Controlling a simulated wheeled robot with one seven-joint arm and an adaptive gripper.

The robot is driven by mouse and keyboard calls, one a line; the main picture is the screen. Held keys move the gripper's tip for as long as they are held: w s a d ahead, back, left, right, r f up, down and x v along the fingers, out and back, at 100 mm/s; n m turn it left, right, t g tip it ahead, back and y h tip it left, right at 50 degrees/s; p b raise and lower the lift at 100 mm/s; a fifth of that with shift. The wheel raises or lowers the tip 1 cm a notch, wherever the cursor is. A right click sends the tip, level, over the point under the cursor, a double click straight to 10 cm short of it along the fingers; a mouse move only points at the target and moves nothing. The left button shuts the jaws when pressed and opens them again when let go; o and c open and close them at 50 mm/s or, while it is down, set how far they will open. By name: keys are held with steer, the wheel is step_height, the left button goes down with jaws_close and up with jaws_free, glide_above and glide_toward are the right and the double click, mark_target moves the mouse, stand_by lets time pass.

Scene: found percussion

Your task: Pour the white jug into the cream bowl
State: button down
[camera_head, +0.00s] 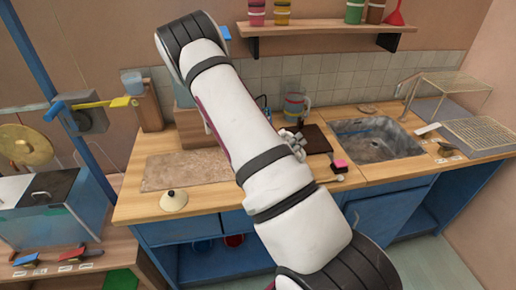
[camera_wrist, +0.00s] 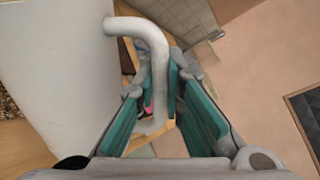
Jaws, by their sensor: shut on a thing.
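In the wrist view the white jug (camera_wrist: 55,70) fills the left side, close to the camera. Its curved handle (camera_wrist: 158,62) lies between the teal pads of my gripper (camera_wrist: 168,95), which is shut on it. The jug's mouth and contents are not visible. In the head view my arm covers the middle of the counter and hides the jug. A small cream, rounded thing with a dark knob (camera_head: 173,201) sits at the counter's front left. It looks more like a lid, and I cannot tell whether it is the cream bowl. No other cream bowl shows clearly.
The wooden counter (camera_head: 215,197) carries a speckled board (camera_head: 186,169), a banded mug (camera_head: 294,107) and a small pink block (camera_head: 340,166). A sink (camera_head: 375,140) and wire rack (camera_head: 484,134) are on the right. A shelf (camera_head: 325,29) with cups hangs above.

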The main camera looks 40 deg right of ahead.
steer(key=shift+w+r+n+g+b, duration=0.3)
steer(key=shift+w+r+n+b, duration=0.65)
steer(key=shift+b, duration=0.4)
stand_by(3.4)
steer(key=shift+s+r, duration=0.1)
steer(key=shift+s, duration=0.1)
